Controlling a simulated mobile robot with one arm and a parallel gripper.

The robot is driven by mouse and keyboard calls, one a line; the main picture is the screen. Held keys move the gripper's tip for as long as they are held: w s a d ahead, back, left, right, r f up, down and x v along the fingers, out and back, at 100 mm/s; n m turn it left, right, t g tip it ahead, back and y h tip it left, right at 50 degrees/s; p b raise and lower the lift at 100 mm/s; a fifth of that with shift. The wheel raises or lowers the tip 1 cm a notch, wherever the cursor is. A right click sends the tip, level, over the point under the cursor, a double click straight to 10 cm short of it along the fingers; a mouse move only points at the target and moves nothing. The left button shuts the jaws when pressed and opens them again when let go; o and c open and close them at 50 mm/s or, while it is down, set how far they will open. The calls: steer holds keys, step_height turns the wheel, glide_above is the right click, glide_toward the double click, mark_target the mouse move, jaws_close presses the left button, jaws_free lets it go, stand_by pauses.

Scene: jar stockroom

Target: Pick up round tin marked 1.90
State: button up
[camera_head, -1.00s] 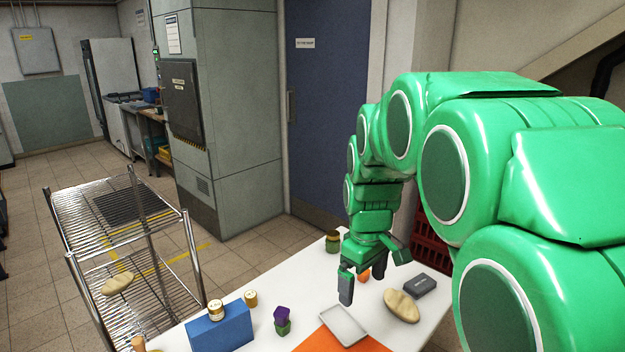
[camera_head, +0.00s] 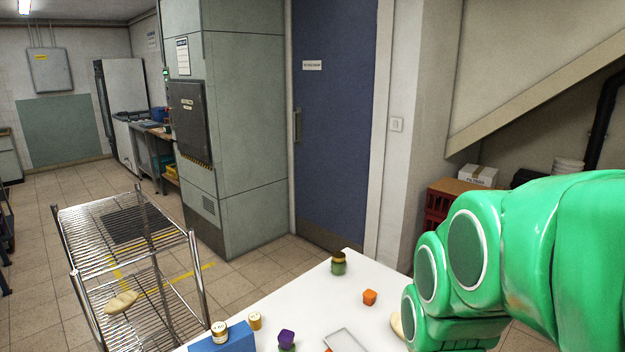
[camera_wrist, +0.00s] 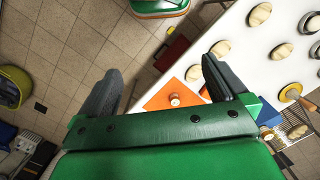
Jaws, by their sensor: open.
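Two small round tins with gold lids and pale labels show in the head view. One tin (camera_head: 219,332) stands on a blue box (camera_head: 228,343); the other tin (camera_head: 255,320) stands just behind and to its right. The labels are too small for me to read the price surely. In the wrist view, a small round tin or jar (camera_wrist: 174,100) stands on an orange mat (camera_wrist: 158,102); its marking cannot be read. My gripper (camera_wrist: 160,70) is open and empty, its fingers apart above the mat's surroundings. The gripper is out of sight in the head view.
A wire rack (camera_head: 95,245) with a loaf-like item (camera_head: 121,302) stands to the left. Floor is free behind the table.

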steer(key=shift+m, duration=0.6)
steer(key=s, duration=0.2)
steer(key=s+f, duration=0.1)
steer(key=s, duration=0.1)
steer(key=shift+s+d, duration=0.1)
steer(key=shift+s, duration=0.15)
steer(key=c, duration=0.5)
steer(key=shift+w, duration=0.1)
